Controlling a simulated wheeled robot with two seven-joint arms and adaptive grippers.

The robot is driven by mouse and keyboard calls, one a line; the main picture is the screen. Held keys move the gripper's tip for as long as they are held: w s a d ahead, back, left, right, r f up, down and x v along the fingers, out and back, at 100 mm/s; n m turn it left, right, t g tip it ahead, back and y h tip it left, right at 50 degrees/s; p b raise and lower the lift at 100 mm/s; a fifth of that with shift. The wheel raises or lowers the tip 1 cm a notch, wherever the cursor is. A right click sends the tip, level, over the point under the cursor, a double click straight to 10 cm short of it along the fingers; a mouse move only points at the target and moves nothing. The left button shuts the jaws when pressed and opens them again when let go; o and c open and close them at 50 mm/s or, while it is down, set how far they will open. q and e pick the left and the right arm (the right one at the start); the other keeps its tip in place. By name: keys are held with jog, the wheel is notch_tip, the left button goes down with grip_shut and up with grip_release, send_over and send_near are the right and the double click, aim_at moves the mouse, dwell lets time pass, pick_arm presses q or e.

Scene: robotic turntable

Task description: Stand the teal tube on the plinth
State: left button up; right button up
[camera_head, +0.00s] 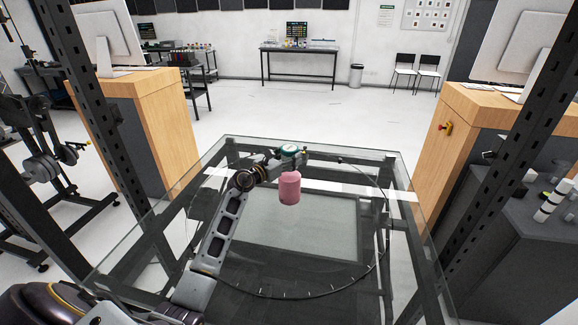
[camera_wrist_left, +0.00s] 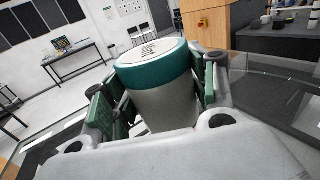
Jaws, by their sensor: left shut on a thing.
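The teal tube (camera_wrist_left: 155,70) is a grey cylinder with a teal band and a pale top that carries dark markings. My left gripper (camera_wrist_left: 160,98) is shut around its sides. In the head view the tube's teal top (camera_head: 289,149) shows at the end of my left arm, over the glass table. A pink cylinder (camera_head: 289,188), which may be the plinth, stands upright just below and nearer than the held tube in the picture. My right gripper is not in view.
The glass table (camera_head: 270,268) has a dark frame and a round ring marked on it. Wooden cabinets (camera_head: 165,130) stand left and right, with dark upright posts (camera_head: 515,150) near me. The table top around the pink cylinder looks clear.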

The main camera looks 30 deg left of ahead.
pick_arm(q)
jog(key=shift+f+b, duration=0.35)
jog(key=shift+f, duration=1.6)
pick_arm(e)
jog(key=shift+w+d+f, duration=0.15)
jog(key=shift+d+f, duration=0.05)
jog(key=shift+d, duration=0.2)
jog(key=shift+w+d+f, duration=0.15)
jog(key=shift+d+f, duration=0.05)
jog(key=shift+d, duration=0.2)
pick_arm(q)
jog(key=o, duration=1)
jog(key=shift+o, duration=0.4)
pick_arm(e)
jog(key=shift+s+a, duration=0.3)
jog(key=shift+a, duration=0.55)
pick_arm(q)
jog(key=shift+s, duration=0.1)
